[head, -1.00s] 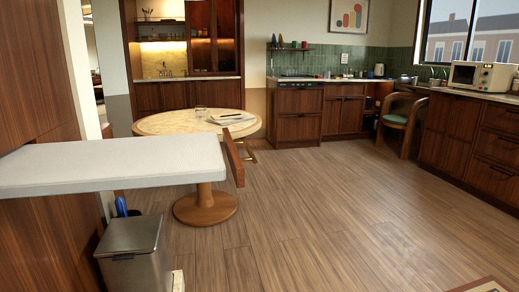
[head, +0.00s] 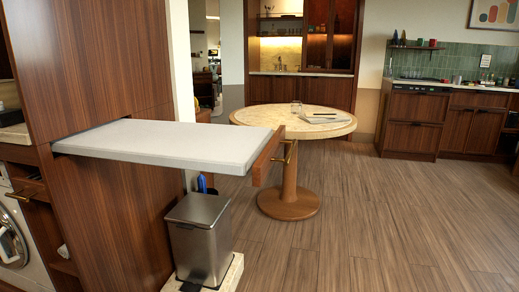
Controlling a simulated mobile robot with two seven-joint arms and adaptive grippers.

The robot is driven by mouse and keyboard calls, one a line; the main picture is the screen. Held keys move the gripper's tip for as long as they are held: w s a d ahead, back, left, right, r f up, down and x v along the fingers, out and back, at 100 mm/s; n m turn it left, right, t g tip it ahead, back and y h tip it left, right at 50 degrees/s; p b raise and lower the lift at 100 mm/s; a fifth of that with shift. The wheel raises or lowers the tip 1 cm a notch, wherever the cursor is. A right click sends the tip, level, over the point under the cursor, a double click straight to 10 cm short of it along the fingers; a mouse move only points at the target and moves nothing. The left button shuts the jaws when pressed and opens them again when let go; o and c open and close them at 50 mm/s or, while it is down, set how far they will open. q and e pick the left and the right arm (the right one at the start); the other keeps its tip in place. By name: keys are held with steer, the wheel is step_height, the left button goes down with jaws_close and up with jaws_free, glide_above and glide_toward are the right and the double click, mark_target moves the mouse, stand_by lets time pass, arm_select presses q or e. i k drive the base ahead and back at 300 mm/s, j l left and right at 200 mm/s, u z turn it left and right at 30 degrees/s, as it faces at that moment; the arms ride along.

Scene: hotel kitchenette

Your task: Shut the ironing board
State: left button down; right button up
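The ironing board (head: 165,142) is a flat board with a light grey padded top. It sticks out level to the right from a slot in the tall wooden cabinet (head: 110,210) at the left. A wooden front panel (head: 266,158) stands upright at its outer end, with a brass handle (head: 289,152) on the panel's far side. Neither of my grippers shows in the head view.
A steel pedal bin (head: 200,240) stands on the floor under the board. A round pedestal table (head: 290,204) with a glass and papers is behind the board's end. A washing machine (head: 20,235) is at the left edge. The wooden floor (head: 400,220) at the right is clear.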

mark_target(232, 150)
steer(key=l, duration=0.25)
steer(key=i+l, duration=0.1)
steer(key=l, duration=0.15)
steer(key=i+l, duration=0.15)
steer(key=l, duration=0.15)
steer(key=i+l, duration=0.15)
steer(key=i+l+u, duration=0.1)
steer(key=l, duration=0.3)
